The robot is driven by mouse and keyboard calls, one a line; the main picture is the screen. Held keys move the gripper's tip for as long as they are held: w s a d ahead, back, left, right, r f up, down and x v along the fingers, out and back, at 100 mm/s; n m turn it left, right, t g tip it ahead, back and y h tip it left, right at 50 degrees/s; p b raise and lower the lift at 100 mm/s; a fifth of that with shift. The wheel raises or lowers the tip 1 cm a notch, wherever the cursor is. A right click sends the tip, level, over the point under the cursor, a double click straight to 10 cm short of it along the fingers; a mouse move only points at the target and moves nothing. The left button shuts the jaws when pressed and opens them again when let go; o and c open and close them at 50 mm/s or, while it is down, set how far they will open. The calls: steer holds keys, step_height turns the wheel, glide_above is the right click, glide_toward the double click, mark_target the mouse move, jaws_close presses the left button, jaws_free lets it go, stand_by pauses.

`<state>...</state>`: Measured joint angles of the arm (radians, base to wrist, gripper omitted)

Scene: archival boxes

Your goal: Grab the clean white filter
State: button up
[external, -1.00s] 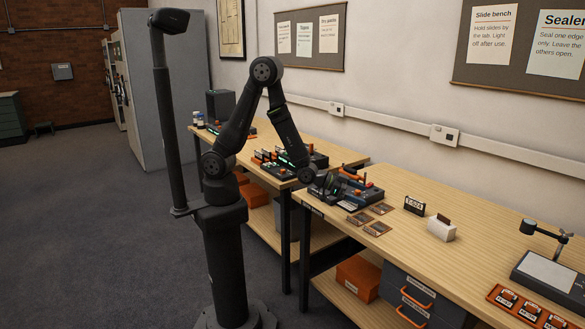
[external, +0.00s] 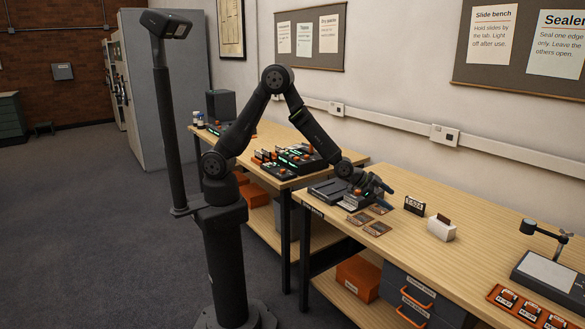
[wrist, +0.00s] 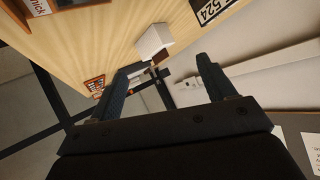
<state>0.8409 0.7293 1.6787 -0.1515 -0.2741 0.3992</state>
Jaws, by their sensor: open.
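I cannot make out a clean white filter for certain. A small white block (external: 441,231) with a dark brown piece in its top stands on the right bench. It also shows in the wrist view (wrist: 152,38), beyond my fingertips. My gripper (external: 387,196) is over the left part of this bench, by a dark device (external: 332,190) that my arm partly hides. In the wrist view my gripper (wrist: 164,67) has its two blue-grey fingers apart, with nothing held between them.
Brown slides (external: 377,229) lie on the bench below my gripper. A black number sign (external: 414,206) stands between them and the white block. Farther right are an orange tray (external: 516,305) and a lamp over a light panel (external: 552,271). The wall is behind.

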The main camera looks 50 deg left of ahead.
steer(key=w+d+r+m+g+y, duration=0.1)
steer(key=w+d+r+m+g, duration=0.2)
steer(key=w+d, duration=0.35)
steer(key=m+g+y, duration=0.1)
steer(key=m+g, duration=0.3)
steer(key=m, duration=0.2)
glide_toward(440, 222)
steer(key=x, duration=0.5)
steer(key=shift+f, duration=0.1)
steer(key=shift+w+x, duration=0.15)
steer(key=shift+x, duration=1.35)
steer(key=shift+w+x, duration=0.1)
steer(key=shift+x, duration=1.4)
steer(key=c, duration=1.5)
